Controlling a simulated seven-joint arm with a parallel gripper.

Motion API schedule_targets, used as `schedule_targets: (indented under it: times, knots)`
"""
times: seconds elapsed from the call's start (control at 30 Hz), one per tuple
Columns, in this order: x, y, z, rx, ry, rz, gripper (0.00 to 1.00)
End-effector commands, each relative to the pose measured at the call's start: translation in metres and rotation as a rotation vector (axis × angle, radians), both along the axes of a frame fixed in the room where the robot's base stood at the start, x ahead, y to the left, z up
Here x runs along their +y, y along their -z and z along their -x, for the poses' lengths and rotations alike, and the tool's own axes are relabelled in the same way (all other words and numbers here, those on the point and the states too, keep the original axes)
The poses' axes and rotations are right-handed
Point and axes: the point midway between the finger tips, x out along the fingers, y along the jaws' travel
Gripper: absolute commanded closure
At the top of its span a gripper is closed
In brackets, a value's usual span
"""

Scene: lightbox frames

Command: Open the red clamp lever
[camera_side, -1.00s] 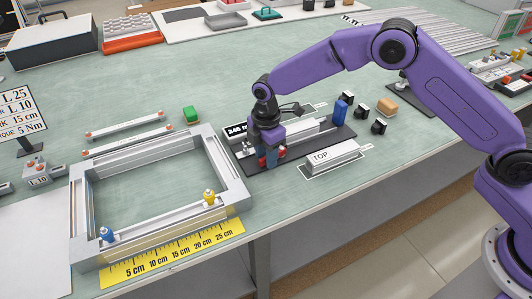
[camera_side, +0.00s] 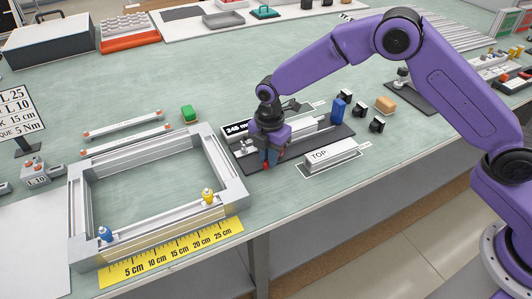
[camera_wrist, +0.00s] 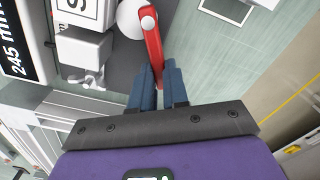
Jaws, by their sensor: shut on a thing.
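The red clamp lever (camera_wrist: 153,42) shows in the wrist view, running from a round white pivot down to my gripper. My gripper (camera_wrist: 160,80) has its two blue fingers around the free end of the lever. In the side view my gripper (camera_side: 269,160) points down at the front of the dark fixture plate (camera_side: 248,163). Only a small bit of red shows at the fingertips there; the fingers hide the rest of the lever and clamp.
A light block (camera_wrist: 84,48) stands on the fixture near the lever. A block marked TOP (camera_side: 332,153) lies to the right. A metal frame (camera_side: 232,183) with yellow and blue parts is on the left. The table's front edge is close.

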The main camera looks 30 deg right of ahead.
Motion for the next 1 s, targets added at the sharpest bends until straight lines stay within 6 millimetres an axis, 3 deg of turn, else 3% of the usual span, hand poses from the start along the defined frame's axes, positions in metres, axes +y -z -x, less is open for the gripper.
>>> schedule_targets:
  times: [1.0]
  knots:
    - [-0.039,-0.001,0.028,-0.001,-0.914,-0.001,1.0]
